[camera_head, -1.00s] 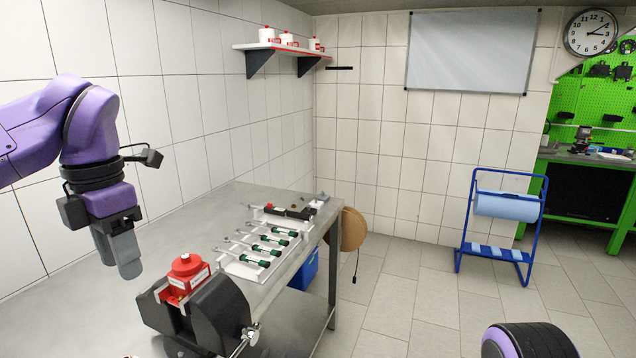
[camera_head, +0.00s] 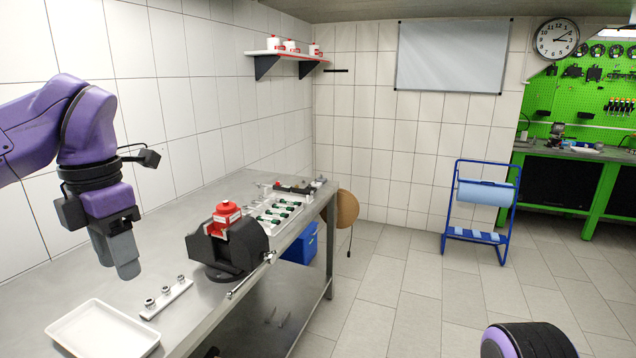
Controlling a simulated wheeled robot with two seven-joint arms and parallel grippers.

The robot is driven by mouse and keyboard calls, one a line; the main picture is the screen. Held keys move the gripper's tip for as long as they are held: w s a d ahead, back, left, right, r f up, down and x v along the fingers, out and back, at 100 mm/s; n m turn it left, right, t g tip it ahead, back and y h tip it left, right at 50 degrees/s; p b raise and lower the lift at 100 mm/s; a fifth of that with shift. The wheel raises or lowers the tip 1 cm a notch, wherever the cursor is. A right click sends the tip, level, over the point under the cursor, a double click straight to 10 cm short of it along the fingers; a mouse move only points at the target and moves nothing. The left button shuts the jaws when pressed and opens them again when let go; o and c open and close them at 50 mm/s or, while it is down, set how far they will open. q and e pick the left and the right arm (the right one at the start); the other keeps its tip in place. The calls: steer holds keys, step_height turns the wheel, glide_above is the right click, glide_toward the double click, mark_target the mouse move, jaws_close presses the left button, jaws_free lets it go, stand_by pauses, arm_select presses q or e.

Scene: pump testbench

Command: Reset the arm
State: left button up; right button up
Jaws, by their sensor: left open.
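My left gripper (camera_head: 128,268) hangs from the purple left arm at the left of the head view. It points down over the steel bench (camera_head: 60,290), above the bench top and apart from everything on it. Nothing shows between its fingers. Of my right arm only a dark, purple-edged part shows at the bottom right; its gripper is out of view. A red pump part (camera_head: 226,216) sits in the jaws of a black vise (camera_head: 236,248), to the right of my left gripper.
A white tray (camera_head: 152,340) and a narrow white holder (camera_head: 158,304) with small metal fittings lie near. A rack of green-handled tools (camera_head: 272,218) stands behind the vise. A blue roll stand (camera_head: 448,215) and green workbench (camera_head: 590,212) stand beyond. The floor between is clear.

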arm_select(q)
steer(key=w+a+f+m+t+y, duration=0.1)
steer(key=w+a+f+t+y, duration=0.1)
steer(key=w+f+t+y, duration=0.25)
steer(key=w+a+f+t+y, duration=0.25)
steer(key=w+f+y, duration=0.2)
steer(key=w, duration=0.25)
steer(key=s+d+f+m+t+h+b, duration=0.15)
steer(key=f+m, duration=0.45)
steer(key=f, duration=0.6)
steer(key=d+f+m+t+h+b, duration=0.1)
steer(key=d+f+m+t, duration=0.3)
steer(key=f, duration=0.8)
steer(key=s+f+m+g+h, duration=0.35)
steer(key=s+f+m, duration=0.35)
steer(key=s+f, duration=0.6)
steer(key=s+a+f+m+g+b, duration=0.1)
steer(key=s+f+m+g, duration=0.1)
steer(key=s+f, duration=0.4)
steer(key=s+a+f+m+g+b, duration=0.1)
steer(key=s+f, duration=0.6)
steer(key=s, duration=0.7)
steer(key=a+m+g, duration=0.1)
steer(key=m+g, duration=0.1)
steer(key=shift+f+g, duration=0.15)
steer(key=shift+g, duration=0.25)
arm_select(e)
steer(key=f, duration=0.4)
steer(key=shift+w+f, duration=0.25)
steer(key=shift+f, duration=0.05)
